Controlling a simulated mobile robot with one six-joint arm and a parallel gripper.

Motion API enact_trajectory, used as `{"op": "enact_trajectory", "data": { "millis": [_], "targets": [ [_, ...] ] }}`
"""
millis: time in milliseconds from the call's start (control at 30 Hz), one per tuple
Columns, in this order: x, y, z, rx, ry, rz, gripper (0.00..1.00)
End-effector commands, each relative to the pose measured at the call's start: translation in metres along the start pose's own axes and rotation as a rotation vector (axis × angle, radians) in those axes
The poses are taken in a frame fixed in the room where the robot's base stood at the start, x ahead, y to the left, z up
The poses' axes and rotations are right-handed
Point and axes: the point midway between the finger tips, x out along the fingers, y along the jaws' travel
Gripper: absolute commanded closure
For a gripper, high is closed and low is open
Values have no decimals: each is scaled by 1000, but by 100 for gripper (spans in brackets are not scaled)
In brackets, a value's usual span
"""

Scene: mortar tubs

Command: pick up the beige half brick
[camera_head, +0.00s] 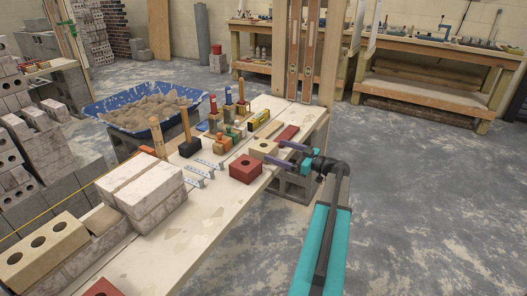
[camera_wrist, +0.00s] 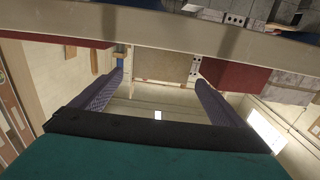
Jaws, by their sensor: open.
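My gripper (camera_head: 272,151) is open and level, reaching in over the bench edge from the right. Its two purple fingers are spread at either side of the half brick. In the wrist view the gripper (camera_wrist: 159,77) appears to have some space between each finger and the block. Whether a finger touches it cannot be told.
Metal brackets (camera_head: 203,170), a mallet (camera_head: 189,146) and pale blocks (camera_head: 150,200) are further along the bench (camera_head: 215,215). The floor to the right is clear.

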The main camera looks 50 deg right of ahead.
Motion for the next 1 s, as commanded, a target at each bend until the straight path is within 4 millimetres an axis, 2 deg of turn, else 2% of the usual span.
{"op": "enact_trajectory", "data": {
  "millis": [200, 400, 1000],
  "targets": [
    [34, -1, 0, 0, 1, -5, 6],
    [59, -1, 0, 0, 1, -4, 6],
    [72, -2, 0, 0, 1, -4, 6]
  ]
}}
